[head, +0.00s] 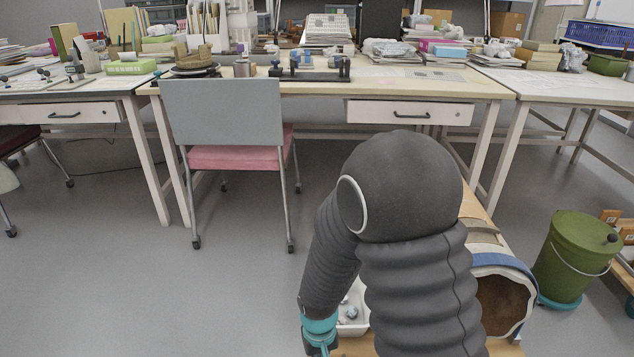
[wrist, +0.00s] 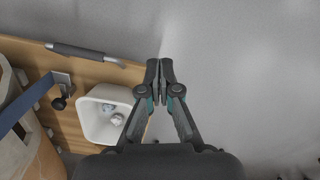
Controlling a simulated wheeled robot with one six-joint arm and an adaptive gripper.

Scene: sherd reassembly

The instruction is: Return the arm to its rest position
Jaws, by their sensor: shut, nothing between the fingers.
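My gripper (wrist: 160,82) is shut and empty in the wrist view, with its fingertips together over the grey floor, just past the edge of a wooden board. In the head view my arm is folded in front of the camera at the lower right. Only the teal wrist part above my gripper shows at the bottom, and the fingertips are out of that view. A white tray (wrist: 97,130) with small pale pieces (wrist: 116,119) in it sits on the wooden board (wrist: 90,72), left of my gripper. The tray's edge (head: 362,325) shows partly behind my arm in the head view.
A large brown vessel with a blue strap (head: 505,300) lies beside my arm on the right. A green lidded bucket (head: 572,262) stands farther right. A grey-backed chair (head: 225,115) stands at the cluttered worktable (head: 320,88). The floor (head: 130,280) at left is clear.

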